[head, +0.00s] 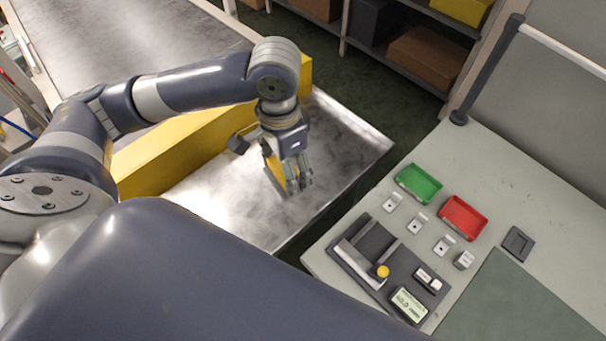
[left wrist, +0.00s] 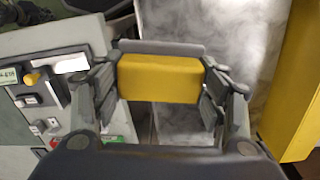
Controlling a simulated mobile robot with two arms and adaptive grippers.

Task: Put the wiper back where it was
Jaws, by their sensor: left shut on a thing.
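My left gripper (head: 300,184) is over the bare metal surface at the lower end of the conveyor. It is shut on the wiper, which has a yellow body (head: 270,157) and a grey strip along one edge. In the left wrist view the wiper's yellow body (left wrist: 160,78) fills the space between the fingers of the left gripper (left wrist: 160,90). The grey strip shows just beyond it. I cannot tell whether the wiper touches the metal. My right gripper is not in view.
A yellow side wall (head: 180,150) runs along the metal surface (head: 340,135). A grey table (head: 450,150) at the right holds a green tray (head: 418,184), a red tray (head: 462,218), several small metal pieces and a dark fixture (head: 375,250). Shelves with boxes (head: 428,55) stand behind.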

